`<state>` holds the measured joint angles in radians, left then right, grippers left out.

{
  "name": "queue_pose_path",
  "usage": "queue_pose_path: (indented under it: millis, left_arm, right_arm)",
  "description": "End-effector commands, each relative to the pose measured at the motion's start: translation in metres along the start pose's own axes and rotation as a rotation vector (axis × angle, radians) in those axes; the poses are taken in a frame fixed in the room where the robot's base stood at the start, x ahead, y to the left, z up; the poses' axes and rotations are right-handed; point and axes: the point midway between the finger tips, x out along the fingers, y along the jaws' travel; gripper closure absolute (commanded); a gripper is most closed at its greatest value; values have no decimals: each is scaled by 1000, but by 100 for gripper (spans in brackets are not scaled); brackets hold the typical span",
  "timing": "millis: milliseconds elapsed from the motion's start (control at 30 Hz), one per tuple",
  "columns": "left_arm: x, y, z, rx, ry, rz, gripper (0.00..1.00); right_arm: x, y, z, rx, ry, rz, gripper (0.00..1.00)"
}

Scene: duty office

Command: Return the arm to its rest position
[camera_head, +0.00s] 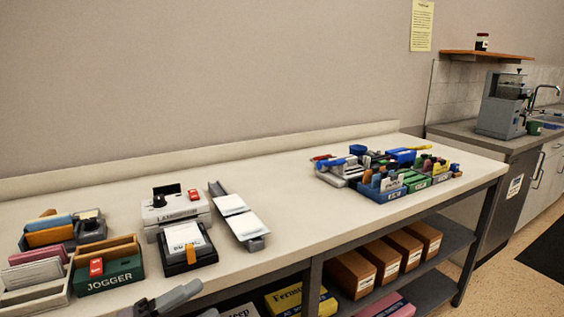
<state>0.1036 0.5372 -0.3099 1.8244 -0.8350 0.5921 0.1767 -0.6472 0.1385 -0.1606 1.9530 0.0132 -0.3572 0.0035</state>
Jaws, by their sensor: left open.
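My left gripper (172,298) shows as a grey shape at the bottom edge of the head view, left of centre. It is open, and I see nothing held in it. It is in front of the table's near edge, below the green box marked JOGGER (112,278) and the black unit with a white card (187,250). Most of my left arm is cut off by the frame. My right gripper is not in view.
The long white table (300,210) has a bare middle. A laminator (176,208) and a tray with white cards (238,217) stand left of it, bins of stationery (385,192) right. Brown boxes (352,273) sit on the shelf below. A coffee machine (502,105) stands far right.

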Motion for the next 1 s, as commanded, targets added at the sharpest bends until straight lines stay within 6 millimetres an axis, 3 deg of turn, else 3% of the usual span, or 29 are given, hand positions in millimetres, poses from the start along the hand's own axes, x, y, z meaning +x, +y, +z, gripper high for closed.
queue_pose_path:
  millis: [167,333,500,600,767,1000]
  left_arm:
    - [-35,40,18,-382,-338,-160,43]
    - [-92,107,23,-748,-700,-215,43]
    - [-153,182,-5,-1079,-1021,-190,43]
    - [-177,212,-27,-1216,-1146,-162,43]
    - [-195,234,-47,-1323,-1239,-134,43]
    - [-196,236,-48,-1330,-1245,-132,43]
  right_arm:
    - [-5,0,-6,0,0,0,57]
    - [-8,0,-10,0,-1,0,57]
    - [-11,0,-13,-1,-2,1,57]
    - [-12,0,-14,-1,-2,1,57]
    - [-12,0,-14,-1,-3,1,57]
    - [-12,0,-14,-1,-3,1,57]
